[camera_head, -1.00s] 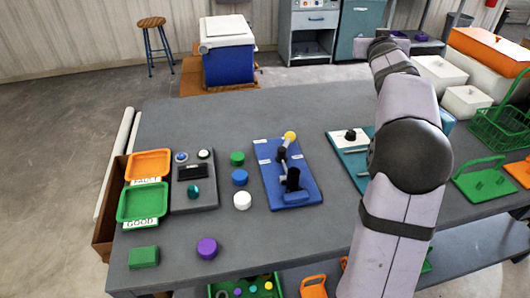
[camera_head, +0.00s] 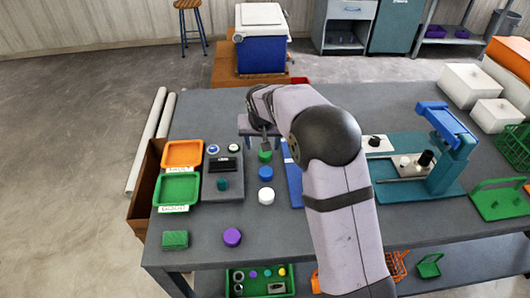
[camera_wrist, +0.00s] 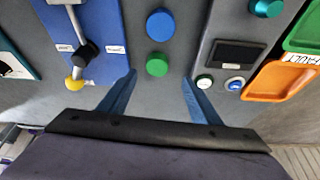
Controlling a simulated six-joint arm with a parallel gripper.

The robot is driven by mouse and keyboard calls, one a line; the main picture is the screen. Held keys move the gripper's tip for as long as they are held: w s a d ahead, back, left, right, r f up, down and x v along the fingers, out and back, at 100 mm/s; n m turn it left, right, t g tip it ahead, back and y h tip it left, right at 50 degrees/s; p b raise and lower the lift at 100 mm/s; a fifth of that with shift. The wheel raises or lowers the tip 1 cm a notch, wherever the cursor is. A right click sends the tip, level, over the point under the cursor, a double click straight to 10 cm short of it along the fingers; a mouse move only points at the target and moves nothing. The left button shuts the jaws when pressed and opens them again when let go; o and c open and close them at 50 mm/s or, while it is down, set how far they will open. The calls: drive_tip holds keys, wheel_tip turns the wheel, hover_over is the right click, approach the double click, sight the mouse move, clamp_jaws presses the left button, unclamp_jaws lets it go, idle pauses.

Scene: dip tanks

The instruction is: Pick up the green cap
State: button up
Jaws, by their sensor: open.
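The green cap (camera_head: 264,156) stands on the grey table at the far end of a row, behind a blue cap (camera_head: 266,173) and a white cap (camera_head: 266,196). In the wrist view, the green cap (camera_wrist: 157,65) is round and lies between the lines of my two blue fingers, near their tips. My gripper (camera_wrist: 158,77) is open and empty. In the head view, my gripper (camera_head: 262,143) is over the far end of the row, partly hiding the cap. Its exact height above the cap is unclear.
A blue fixture board (camera_wrist: 95,35) lies close on one side of the cap. A grey panel (camera_wrist: 210,75) with a dark display lies on the other. An orange tray (camera_head: 183,153) and a green tray (camera_head: 177,188) are at the left. A purple cap (camera_head: 232,237) stands in front.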

sight(265, 154)
drive_tip(key=shift+d+p+x, duration=0.15)
drive_tip(key=shift+p+x, duration=0.7)
drive_tip(key=shift+x, duration=0.95)
drive_tip(key=shift+d+p+x, duration=0.2)
drive_tip(key=shift+p+x, duration=0.65)
drive_tip(key=shift+x, duration=1)
drive_tip(key=shift+r, duration=0.1)
drive_tip(key=shift+c, duration=0.4)
drive_tip(key=c, duration=1)
